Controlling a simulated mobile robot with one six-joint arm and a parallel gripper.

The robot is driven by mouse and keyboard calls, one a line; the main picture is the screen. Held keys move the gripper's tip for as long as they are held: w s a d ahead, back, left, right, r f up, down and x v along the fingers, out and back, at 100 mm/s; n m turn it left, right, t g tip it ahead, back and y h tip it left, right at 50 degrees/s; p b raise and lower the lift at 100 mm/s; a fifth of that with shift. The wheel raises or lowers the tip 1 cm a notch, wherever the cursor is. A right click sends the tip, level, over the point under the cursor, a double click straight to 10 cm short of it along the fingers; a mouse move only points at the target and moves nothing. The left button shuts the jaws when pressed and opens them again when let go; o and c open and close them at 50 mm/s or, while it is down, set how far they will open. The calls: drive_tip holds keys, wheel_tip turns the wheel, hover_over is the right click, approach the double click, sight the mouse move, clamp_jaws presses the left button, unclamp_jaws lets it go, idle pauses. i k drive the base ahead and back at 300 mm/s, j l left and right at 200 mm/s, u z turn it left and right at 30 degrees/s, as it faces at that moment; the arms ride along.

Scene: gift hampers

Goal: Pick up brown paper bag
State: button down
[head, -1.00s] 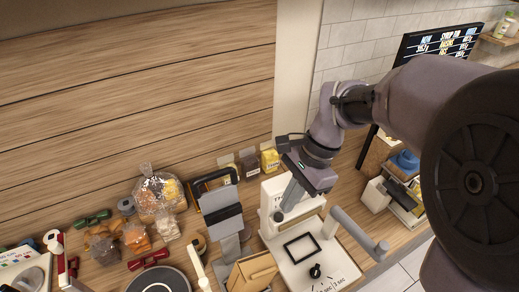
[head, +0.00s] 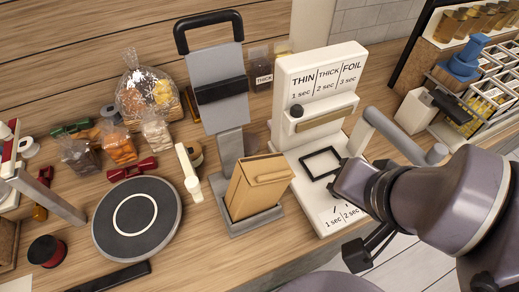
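The brown paper bag (head: 258,185) is a tan, box-shaped bag with a folded flap. It leans tilted in the grey base of an upright metal stand (head: 228,150) at the counter's front edge. My gripper (head: 345,182) is to the right of the bag, in front of the white sealer machine, and apart from the bag. Its fingers do not show clearly, so I cannot tell its opening. Nothing is visibly held in it.
The white sealer (head: 318,78) with a side lever (head: 395,138) stands right of the bag. A round dark turntable (head: 103,222) lies to the left. Filled clear bags (head: 122,148) sit behind it. A jar rack (head: 490,85) is at far right.

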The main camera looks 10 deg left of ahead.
sight(242, 202)
drive_tip(key=k+j+u, duration=0.15)
drive_tip(key=u, duration=0.35)
drive_tip(key=j+u, duration=0.2)
drive_tip(key=u, duration=0.3)
drive_tip(key=k+j+u, duration=0.1)
drive_tip(key=j+u, duration=0.2)
drive_tip(key=u, duration=0.2)
